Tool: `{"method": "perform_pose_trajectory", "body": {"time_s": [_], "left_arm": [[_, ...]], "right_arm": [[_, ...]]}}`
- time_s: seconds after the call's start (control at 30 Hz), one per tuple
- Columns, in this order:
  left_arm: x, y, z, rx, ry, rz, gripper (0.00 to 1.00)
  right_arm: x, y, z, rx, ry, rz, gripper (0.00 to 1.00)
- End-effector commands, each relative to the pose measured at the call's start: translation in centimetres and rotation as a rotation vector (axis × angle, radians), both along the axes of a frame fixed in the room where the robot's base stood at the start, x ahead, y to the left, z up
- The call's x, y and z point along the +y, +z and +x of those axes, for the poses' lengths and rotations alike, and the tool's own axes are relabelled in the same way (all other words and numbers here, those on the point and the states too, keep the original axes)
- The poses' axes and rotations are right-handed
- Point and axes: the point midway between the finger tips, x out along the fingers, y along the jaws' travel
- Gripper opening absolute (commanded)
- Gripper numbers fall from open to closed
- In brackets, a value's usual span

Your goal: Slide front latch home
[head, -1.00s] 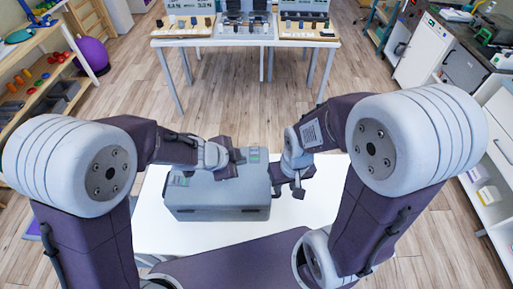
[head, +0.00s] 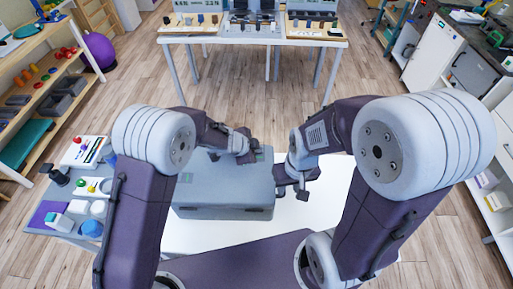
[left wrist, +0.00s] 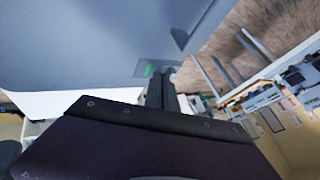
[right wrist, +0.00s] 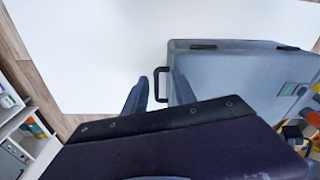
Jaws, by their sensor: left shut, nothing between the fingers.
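A grey-blue case (head: 222,190) lies closed on a white table. In the right wrist view the case (right wrist: 235,72) shows two dark fittings (right wrist: 203,46) along one edge and a dark handle (right wrist: 162,84) on its side. My left gripper (head: 248,157) is shut and empty over the far right part of the lid. In the left wrist view its fingers (left wrist: 165,88) are close beside a green-marked plate (left wrist: 148,70); contact is unclear. My right gripper (head: 302,190) is open at the case's right side, its fingers (right wrist: 158,92) near the handle. I cannot tell which fitting is the front latch.
The white table (head: 325,215) is bare to the right of the case. A side cart (head: 62,232) with small items stands at the left. A display table (head: 250,38) with trays stands behind, across open wooden floor. Shelves stand on both sides.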

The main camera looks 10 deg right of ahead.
Motion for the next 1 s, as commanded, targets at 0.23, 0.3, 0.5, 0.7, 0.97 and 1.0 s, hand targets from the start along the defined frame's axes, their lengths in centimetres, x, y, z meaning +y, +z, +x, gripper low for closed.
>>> {"method": "perform_pose_trajectory", "body": {"time_s": [0.23,0.3,0.5,0.7,0.97,1.0], "left_arm": [[0.0,0.1,0.1,0.000,0.001,0.000,0.00],[-0.1,0.4,0.4,0.000,0.001,-0.001,0.00],[-0.3,0.1,1.3,-0.001,0.001,0.001,0.00],[-0.3,0.0,1.3,-0.002,0.001,0.000,0.00],[-0.4,0.0,1.1,0.000,0.001,-0.001,0.00],[-0.5,0.0,1.1,0.000,0.002,0.000,0.00]], "right_arm": [[0.0,0.2,0.0,0.001,0.000,0.000,0.33],[0.0,0.9,0.0,0.001,0.000,0.000,0.33],[0.0,2.3,0.0,0.000,0.000,0.000,0.33],[0.0,2.1,0.0,0.000,0.000,0.000,0.33],[0.0,2.2,0.0,0.000,0.000,0.000,0.33],[0.0,2.2,0.0,0.000,0.000,0.000,0.33]]}}
